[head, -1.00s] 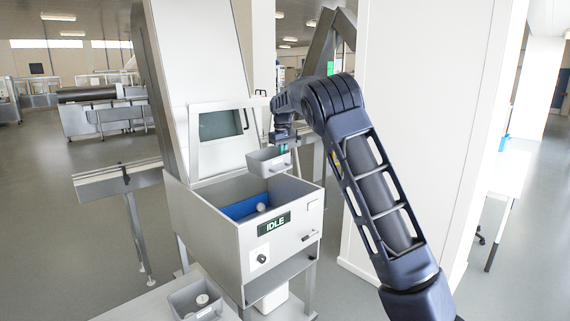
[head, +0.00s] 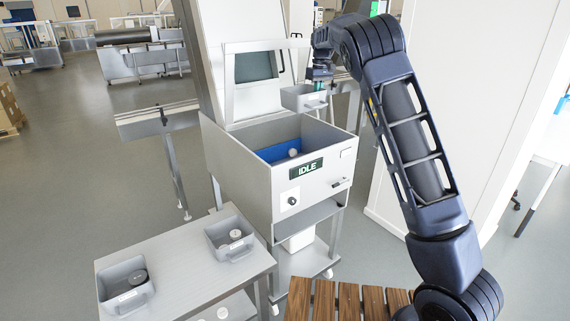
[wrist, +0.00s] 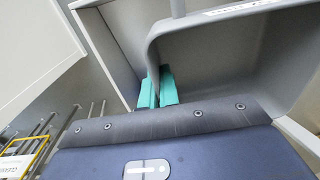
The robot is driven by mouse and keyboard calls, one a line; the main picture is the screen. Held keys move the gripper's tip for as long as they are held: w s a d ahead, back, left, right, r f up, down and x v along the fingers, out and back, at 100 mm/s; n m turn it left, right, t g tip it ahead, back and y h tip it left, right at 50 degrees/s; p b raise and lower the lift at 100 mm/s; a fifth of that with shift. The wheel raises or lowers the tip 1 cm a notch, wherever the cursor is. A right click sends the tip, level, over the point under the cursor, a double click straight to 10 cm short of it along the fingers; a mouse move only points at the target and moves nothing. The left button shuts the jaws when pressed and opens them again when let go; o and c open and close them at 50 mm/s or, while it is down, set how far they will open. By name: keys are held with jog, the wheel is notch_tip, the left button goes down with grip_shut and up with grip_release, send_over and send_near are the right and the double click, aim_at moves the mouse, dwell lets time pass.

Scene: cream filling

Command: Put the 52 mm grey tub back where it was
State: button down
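My gripper (head: 319,86) has its teal fingers shut on the wall of a grey tub (head: 301,101), held in the air above the back right part of the machine's hopper. The wrist view shows the teal fingertips (wrist: 157,88) pinching the wall of this tub (wrist: 215,65). The visible part of its inside looks empty. Its label is cut off, so I cannot read its size.
A wooden slatted surface (head: 325,300) is at the bottom. The table has bare room around the two tubs.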

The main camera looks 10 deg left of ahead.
jog(key=s+a+f+n, duration=0.1)
jog(key=s+a+f, duration=0.2)
jog(key=s+a, duration=0.3)
jog(key=s+a+f+n, duration=0.1)
jog(key=s+a+f, duration=0.3)
jog(key=a, duration=0.6)
jog(key=s+a+f+n, duration=0.2)
jog(key=s+a+f, duration=0.2)
jog(key=s+a, duration=0.4)
jog(key=shift+s+a+f, duration=0.2)
jog(key=shift+s+a, duration=0.05)
jog(key=shift+s, duration=0.05)
jog(key=s+a+f+n, duration=0.25)
jog(key=s+a, duration=0.25)
jog(key=s, duration=0.5)
jog(key=s+a+f+n, duration=0.1)
jog(key=s+a+f, duration=0.35)
jog(key=s, duration=0.55)
jog(key=s+a+f+n, duration=0.25)
jog(key=s+a, duration=0.25)
jog(key=s, duration=0.5)
jog(key=shift+m, duration=0.5)
notch_tip(320, 180, down, 21)
jog(key=shift+a+r, duration=0.1)
jog(key=shift+r, duration=0.05)
